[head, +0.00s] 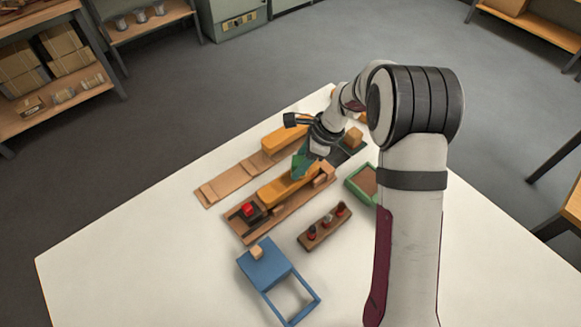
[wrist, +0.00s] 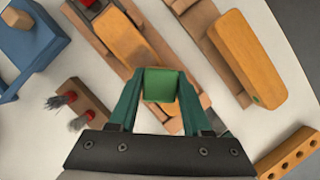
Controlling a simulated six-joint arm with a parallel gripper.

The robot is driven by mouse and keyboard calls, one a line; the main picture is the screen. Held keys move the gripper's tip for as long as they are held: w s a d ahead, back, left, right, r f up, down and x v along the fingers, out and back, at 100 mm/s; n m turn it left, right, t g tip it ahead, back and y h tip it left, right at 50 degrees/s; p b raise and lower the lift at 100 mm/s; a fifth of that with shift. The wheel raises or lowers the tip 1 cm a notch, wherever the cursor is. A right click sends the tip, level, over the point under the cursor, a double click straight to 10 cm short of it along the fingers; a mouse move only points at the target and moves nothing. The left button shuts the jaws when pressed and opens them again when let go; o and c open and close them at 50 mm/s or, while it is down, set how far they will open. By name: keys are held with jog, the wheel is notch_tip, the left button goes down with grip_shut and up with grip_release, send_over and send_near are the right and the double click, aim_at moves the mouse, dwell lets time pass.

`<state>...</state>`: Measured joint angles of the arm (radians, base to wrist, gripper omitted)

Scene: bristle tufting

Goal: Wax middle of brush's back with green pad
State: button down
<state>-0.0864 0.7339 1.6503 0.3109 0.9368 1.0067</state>
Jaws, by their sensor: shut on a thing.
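My gripper (head: 299,170) has green fingers and is shut on the green pad (wrist: 160,85), which fills the space between the fingertips in the wrist view. The orange brush (head: 283,190) lies in a long wooden fixture (head: 247,232); it also shows in the wrist view (wrist: 122,40). The gripper points down over the far part of this brush, and the pad overlaps it in the wrist view. I cannot tell whether the pad touches the wood. The fingers hide part of the brush's back. A red part (head: 249,209) on a black mount is at the fixture's near end.
A second orange brush block (head: 285,138) sits on a parallel wooden rail (head: 222,187). Nearby are a green-rimmed tray (head: 355,190), a tuft rack (head: 318,234), a blue stand (head: 268,266) and a block with holes (wrist: 291,153). The table's left front is clear.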

jog(key=shift+w+d, duration=0.85)
jog(key=shift+s+a, duration=3.75)
jog(key=shift+a+r, duration=0.1)
jog(key=shift+r, duration=0.15)
notch_tip(320, 180, up, 8)
jog(key=shift+f, duration=0.2)
